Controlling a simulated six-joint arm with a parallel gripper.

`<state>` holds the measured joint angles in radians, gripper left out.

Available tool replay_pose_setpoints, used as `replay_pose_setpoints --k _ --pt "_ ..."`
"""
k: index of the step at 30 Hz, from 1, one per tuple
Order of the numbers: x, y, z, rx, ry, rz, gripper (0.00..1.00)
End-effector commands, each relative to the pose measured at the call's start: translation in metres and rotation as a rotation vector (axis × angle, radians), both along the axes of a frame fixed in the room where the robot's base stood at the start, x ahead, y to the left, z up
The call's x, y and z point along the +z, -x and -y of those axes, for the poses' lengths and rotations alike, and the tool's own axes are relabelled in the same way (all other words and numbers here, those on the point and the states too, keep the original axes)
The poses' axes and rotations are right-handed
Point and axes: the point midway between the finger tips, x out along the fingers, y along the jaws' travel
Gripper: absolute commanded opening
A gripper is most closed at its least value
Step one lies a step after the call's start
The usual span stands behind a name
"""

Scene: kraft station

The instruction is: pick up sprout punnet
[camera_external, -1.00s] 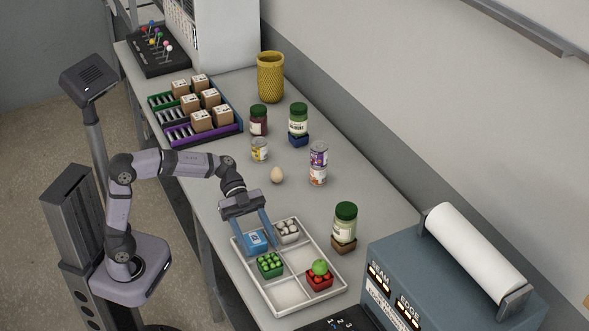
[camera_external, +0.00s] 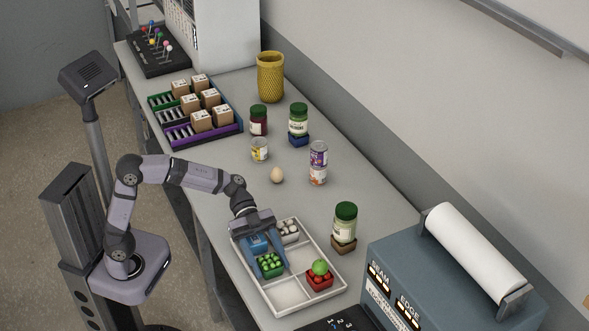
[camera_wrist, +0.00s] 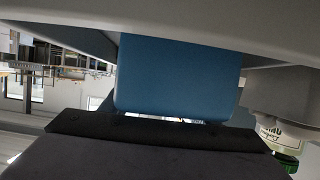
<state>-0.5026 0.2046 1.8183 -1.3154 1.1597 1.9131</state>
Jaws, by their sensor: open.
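The sprout punnet, a small green punnet of round green sprouts (camera_external: 270,265), sits in a compartment of the white tray (camera_external: 262,293). My gripper (camera_external: 268,262) points down over it, with its blue fingers apart at either side of it. Whether they touch it cannot be told. In the wrist view, a broad blue finger (camera_wrist: 178,75) fills the middle, and the punnet cannot be made out.
A white punnet (camera_external: 289,231) and a red punnet (camera_external: 319,280) share the tray. A green-lidded jar (camera_external: 344,225) stands to the right. The tray's front compartment (camera_external: 289,291) is empty.

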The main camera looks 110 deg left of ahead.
Motion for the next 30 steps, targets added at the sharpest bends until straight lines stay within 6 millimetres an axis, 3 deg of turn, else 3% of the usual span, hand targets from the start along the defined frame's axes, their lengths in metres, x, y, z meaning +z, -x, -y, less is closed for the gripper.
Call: replay_pose_setpoints --k 9,13,30 --pt "-0.002 -0.003 0.003 0.0 0.0 0.0 0.55" --pt "-0.002 -0.003 0.003 0.0 0.0 0.0 0.24" --pt "0.008 -0.003 0.003 0.0 -0.002 0.002 0.23"
